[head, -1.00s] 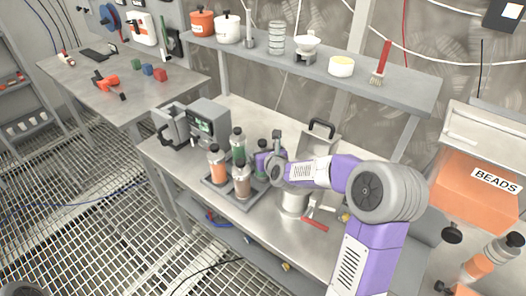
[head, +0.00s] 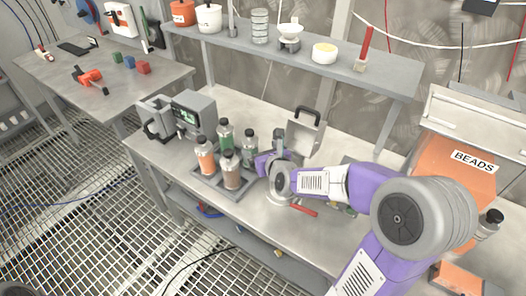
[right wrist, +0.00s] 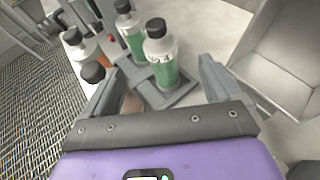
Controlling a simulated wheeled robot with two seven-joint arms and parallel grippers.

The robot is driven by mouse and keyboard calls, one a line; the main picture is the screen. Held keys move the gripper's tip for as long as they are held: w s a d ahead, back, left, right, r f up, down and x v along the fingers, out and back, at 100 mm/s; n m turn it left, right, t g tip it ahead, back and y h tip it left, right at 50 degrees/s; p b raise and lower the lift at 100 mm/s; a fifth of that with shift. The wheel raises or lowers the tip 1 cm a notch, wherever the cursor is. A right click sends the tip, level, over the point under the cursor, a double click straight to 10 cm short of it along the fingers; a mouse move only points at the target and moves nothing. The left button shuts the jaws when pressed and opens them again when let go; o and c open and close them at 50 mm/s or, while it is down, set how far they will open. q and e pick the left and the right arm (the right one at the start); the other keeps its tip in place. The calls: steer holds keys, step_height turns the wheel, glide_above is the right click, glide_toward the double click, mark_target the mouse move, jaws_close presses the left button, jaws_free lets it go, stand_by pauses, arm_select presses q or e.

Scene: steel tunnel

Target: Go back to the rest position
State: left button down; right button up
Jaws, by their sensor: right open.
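My right arm comes in from the lower right of the head view. My right gripper (head: 264,162) is beside the bottles on the workbench (head: 260,112). In the right wrist view my right gripper (right wrist: 160,82) has its two fingers wide apart with nothing held between them. A green bottle (right wrist: 160,62) stands in the tray beyond the fingers. In the head view the tray (head: 222,197) holds several black-capped bottles: an orange one (head: 206,158), a brown one (head: 231,172) and green ones (head: 225,134). My left gripper is not in view.
A shelf (head: 380,76) with pots and a scale runs above the bench. A grey machine (head: 193,116) stands left of the tray. A metal container with a black handle (head: 305,125) is behind my right gripper. An orange BEADS bin (head: 455,180) is at right.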

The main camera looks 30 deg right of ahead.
steer(key=shift+s+a+r, duration=0.1)
steer(key=shift+s+r, duration=0.15)
steer(key=shift+s, duration=0.3)
